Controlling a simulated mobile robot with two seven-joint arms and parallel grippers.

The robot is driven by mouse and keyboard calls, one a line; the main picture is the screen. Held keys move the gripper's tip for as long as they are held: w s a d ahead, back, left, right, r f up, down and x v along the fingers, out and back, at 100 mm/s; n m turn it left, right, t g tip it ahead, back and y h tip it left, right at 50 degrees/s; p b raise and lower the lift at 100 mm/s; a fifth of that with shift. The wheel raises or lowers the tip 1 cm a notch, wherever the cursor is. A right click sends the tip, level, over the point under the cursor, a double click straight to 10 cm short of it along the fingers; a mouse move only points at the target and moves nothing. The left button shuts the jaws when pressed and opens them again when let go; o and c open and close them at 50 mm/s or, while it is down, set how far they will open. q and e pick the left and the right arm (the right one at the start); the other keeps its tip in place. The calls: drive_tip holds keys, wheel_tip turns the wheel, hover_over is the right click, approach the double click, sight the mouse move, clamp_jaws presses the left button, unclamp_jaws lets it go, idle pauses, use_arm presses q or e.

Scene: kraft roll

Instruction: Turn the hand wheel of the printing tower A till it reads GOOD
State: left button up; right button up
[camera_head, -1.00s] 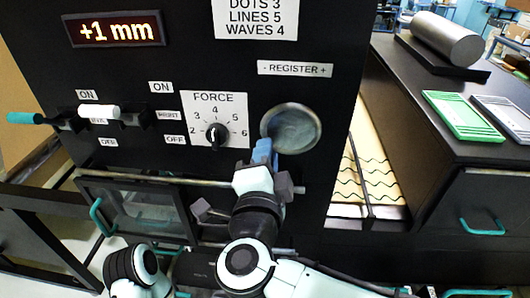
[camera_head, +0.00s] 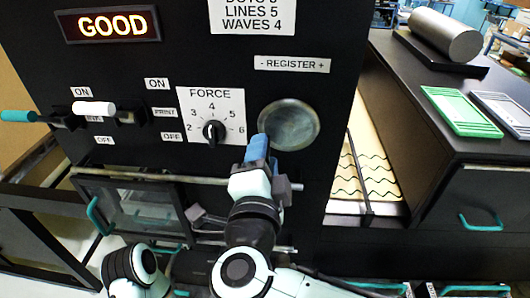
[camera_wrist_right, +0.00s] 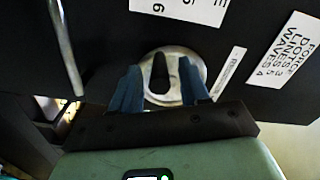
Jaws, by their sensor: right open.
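The tower's black panel carries a lit display (camera_head: 110,24) that reads GOOD. The round grey hand wheel (camera_head: 291,123) sits below the "- REGISTER +" label (camera_head: 292,64). My right gripper (camera_head: 258,150) is at the wheel's lower left edge in the head view, with its blue fingers pointing at the panel. In the right wrist view the blue fingers (camera_wrist_right: 160,80) are apart, in front of the wheel (camera_wrist_right: 173,88). A dark shape shows on the wheel between them. I cannot tell whether the fingers touch the wheel. My left gripper is not in view.
Left of the wheel are a FORCE dial (camera_head: 214,132) and switch levers with white (camera_head: 94,108) and teal (camera_head: 18,116) handles. A rail (camera_head: 150,176) runs below them. At right, a black cabinet bears a metal roller (camera_head: 440,34) and a green tray (camera_head: 460,112).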

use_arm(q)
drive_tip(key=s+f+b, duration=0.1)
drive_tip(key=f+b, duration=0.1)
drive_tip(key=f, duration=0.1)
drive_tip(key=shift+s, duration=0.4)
use_arm(e)
drive_tip(key=s, duration=1.2)
drive_tip(key=shift+w, duration=0.1)
